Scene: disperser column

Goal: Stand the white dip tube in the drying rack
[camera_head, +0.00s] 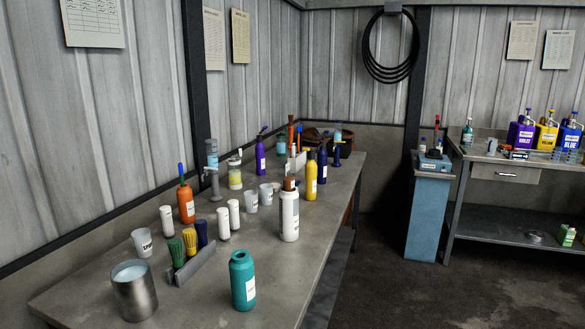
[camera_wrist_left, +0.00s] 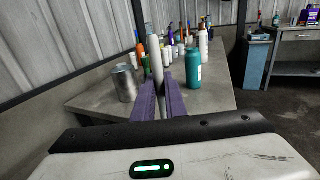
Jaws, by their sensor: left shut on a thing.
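My left gripper (camera_wrist_left: 159,101) shows only in the left wrist view. Its two purple fingers are shut on the white dip tube (camera_wrist_left: 156,66), a thin pale tube that stands nearly upright and rises above the fingertips. In the head view neither gripper nor the tube shows. I cannot tell for sure which thing is the drying rack. A low grey holder (camera_head: 192,267) with green, yellow and dark blue brush-like tops stands on the near part of the long bench. My right gripper is in neither view.
The long grey bench (camera_head: 205,308) carries a metal beaker (camera_head: 134,290), a teal bottle (camera_head: 243,280), a white bottle (camera_head: 289,214), an orange bottle (camera_head: 186,205) and several others. A blue cabinet (camera_head: 428,215) and second bench (camera_head: 515,165) stand right. The floor between is clear.

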